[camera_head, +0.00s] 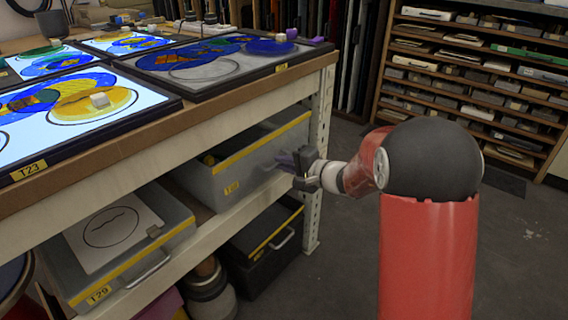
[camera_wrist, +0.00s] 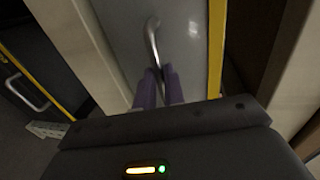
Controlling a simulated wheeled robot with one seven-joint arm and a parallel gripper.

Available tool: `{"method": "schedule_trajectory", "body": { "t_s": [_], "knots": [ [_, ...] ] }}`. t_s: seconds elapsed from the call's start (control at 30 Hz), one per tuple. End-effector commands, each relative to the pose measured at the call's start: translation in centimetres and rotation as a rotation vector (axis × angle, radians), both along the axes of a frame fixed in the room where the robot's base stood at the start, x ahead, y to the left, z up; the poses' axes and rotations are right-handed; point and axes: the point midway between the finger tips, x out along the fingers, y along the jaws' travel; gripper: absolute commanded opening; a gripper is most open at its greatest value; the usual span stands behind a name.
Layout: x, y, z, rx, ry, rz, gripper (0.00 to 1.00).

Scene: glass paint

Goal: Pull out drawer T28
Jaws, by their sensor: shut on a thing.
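The grey drawer with a yellow top edge (camera_head: 235,180) sits on the shelf under the worktable. In the head view the gripper hides the handle. How far the drawer stands out is hard to tell.
Drawer T29 (camera_head: 99,294), with a white sheet on it, is at lower left. A black box with a handle (camera_head: 262,250) stands below. The table's white post (camera_head: 320,150) is close to my gripper. Glass panels lie on the tabletop (camera_head: 200,118). The floor (camera_head: 340,265) is open.

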Motion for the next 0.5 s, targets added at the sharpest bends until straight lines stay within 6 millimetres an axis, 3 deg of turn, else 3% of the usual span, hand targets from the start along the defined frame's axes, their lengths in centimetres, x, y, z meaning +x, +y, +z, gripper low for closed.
{"method": "schedule_trajectory", "body": {
  "t_s": [0.27, 0.5],
  "knots": [
    [-1.9, -2.6, -0.5, -0.001, -0.003, -0.003, 0.0],
    [-5.5, -7.2, -0.7, -0.001, -0.003, -0.005, 0.0]
  ]
}}
